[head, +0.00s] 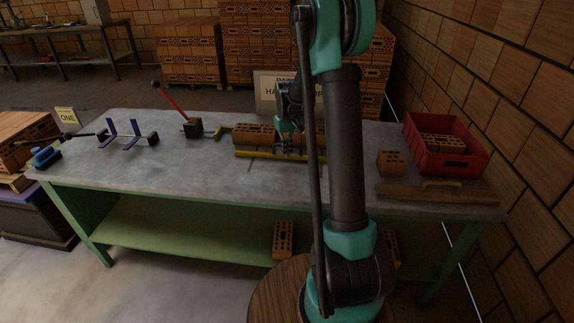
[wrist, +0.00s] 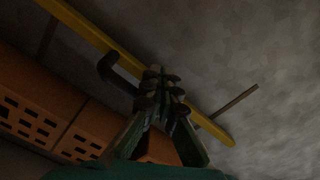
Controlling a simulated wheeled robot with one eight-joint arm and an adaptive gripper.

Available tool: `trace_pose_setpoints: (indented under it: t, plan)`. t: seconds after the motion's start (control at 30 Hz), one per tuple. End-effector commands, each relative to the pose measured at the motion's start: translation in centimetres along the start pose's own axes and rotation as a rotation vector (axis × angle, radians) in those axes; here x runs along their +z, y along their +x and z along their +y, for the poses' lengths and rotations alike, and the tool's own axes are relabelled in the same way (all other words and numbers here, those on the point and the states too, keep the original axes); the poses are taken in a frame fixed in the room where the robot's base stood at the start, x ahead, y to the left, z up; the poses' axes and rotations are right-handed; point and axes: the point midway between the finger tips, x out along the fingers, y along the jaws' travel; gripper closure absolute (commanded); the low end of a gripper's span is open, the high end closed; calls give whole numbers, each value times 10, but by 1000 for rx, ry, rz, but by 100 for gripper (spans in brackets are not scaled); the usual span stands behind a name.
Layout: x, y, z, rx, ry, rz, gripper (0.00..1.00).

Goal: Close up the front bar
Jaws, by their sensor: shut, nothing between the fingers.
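The yellow front bar (head: 262,154) lies along the near side of a row of orange bricks (head: 252,133) on the grey table. In the wrist view the bar (wrist: 205,122) runs diagonally, with a strip of tabletop between it and the bricks (wrist: 85,135). A dark hooked handle (wrist: 113,68) is at the bar. My gripper (head: 285,146) is shut and empty, low at the bar near the middle of the row. Its fingertips (wrist: 163,82) overlap the bar in the wrist view; I cannot tell whether they touch it. My arm hides the row's right part.
A red lever (head: 170,97) and blue brackets (head: 134,130) stand left on the table (head: 180,170). At right are a loose brick (head: 391,162), a red crate (head: 450,158) with bricks and a wooden float (head: 435,191). A sign (head: 268,90) stands behind the row.

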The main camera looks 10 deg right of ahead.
Motion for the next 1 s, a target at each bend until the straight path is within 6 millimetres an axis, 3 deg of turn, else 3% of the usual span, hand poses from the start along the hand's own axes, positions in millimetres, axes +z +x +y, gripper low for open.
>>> trace_pose_setpoints:
  t: [1.0]
  plan:
    - [-28, 0, 17, 0, 1, 1, 100]
